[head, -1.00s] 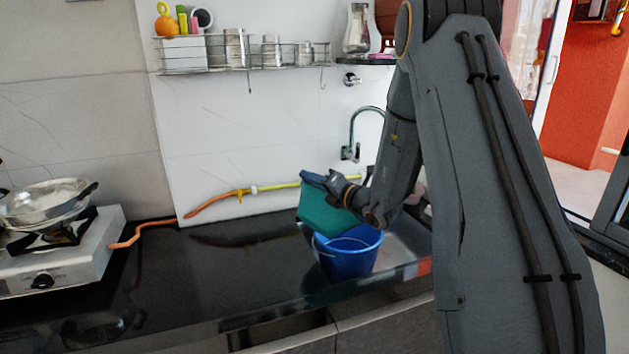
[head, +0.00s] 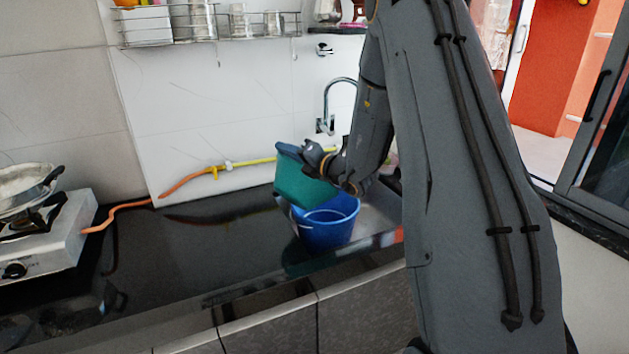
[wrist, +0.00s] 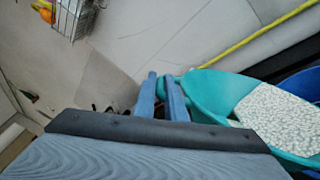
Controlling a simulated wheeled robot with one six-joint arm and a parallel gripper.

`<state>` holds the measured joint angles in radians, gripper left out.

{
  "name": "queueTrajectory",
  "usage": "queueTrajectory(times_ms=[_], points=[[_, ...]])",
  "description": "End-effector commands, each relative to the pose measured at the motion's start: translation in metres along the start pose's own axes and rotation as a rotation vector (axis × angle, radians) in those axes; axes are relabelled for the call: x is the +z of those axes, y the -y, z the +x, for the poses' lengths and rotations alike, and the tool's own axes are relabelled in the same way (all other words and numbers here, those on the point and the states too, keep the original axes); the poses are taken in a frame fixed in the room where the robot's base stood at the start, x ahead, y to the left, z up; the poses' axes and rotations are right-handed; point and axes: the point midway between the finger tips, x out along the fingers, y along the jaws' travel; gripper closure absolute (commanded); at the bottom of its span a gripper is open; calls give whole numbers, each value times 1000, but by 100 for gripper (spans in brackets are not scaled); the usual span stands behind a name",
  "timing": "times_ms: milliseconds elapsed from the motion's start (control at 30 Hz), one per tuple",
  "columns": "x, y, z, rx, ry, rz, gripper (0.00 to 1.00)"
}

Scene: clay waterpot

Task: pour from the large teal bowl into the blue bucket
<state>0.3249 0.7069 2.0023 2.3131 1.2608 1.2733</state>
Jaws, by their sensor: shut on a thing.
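The large teal bowl (head: 304,186) is tilted above the blue bucket (head: 328,229) in the head view. My gripper (head: 314,158) is shut on the bowl's rim. In the wrist view my gripper's fingers (wrist: 162,98) pinch the teal bowl (wrist: 208,92) at its edge, and white grainy contents (wrist: 275,118) lie inside it. The bucket stands upright on the dark counter, and only a strip of it (wrist: 304,84) shows at the right of the wrist view. The head view does not show whether anything is inside the bucket.
The dark counter (head: 215,245) is clear left of the bucket. A stove (head: 45,235) with a pan (head: 28,187) stands at the far left. A tap (head: 328,105) rises behind the bowl.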

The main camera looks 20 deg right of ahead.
Motion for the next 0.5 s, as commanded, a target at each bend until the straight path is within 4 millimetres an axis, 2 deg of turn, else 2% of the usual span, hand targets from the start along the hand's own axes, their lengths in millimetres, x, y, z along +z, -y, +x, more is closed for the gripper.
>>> queueTrajectory(times_ms=[500], points=[[18, -1, 0, 0, 0, 60, 100]])
